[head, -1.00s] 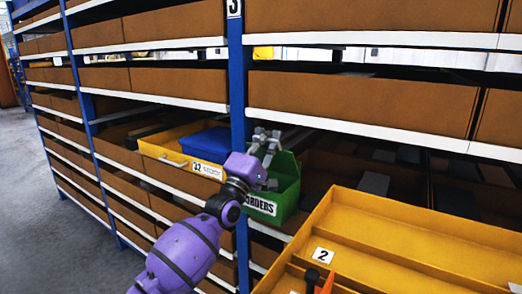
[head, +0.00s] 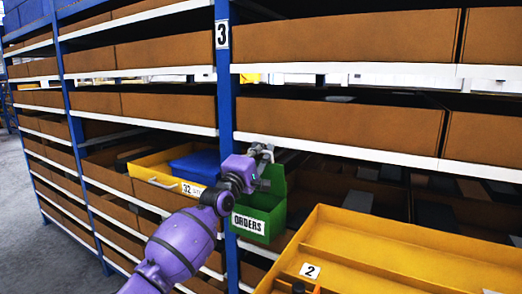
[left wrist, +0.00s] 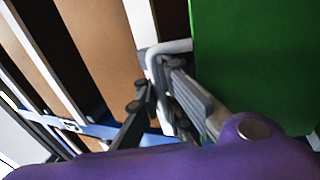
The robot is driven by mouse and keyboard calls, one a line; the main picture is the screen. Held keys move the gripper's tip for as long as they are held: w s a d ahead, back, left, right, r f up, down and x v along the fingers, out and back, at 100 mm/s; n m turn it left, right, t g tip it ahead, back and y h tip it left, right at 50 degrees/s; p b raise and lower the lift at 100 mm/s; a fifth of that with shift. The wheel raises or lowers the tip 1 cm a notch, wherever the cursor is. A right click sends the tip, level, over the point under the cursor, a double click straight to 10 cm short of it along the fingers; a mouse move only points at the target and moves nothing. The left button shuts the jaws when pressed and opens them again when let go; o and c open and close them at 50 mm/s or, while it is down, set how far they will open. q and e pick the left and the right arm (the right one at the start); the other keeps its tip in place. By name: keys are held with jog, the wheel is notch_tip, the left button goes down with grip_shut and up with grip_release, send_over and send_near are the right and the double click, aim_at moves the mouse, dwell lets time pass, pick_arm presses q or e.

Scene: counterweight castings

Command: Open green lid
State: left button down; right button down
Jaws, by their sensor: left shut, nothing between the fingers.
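The green box (head: 262,205) with the white ORDERS label sits at the shelf front, beside the blue post. Its green lid (head: 272,180) stands raised at the back, and the box's dark inside shows from above. My left gripper (head: 262,152) is at the lid's upper left edge in the head view. In the left wrist view its fingers (left wrist: 168,65) are shut and empty, beside a broad green panel (left wrist: 255,60), which seems to be the lid. I cannot tell whether they touch it. My right gripper is out of view.
A yellow drawer (head: 155,168) labelled 32, with a blue bin (head: 192,166) in it, is left of the post (head: 228,110). A large yellow tray (head: 370,240) labelled 2 stands at front right. White shelf edges and brown boxes (head: 340,125) run above.

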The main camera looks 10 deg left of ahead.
pick_arm(q)
jog(key=shift+w+d+f, duration=0.1)
jog(key=shift+w+f, duration=0.1)
jog(key=shift+f, duration=0.1)
dwell(1.5)
jog(key=c, duration=2.2)
grip_release()
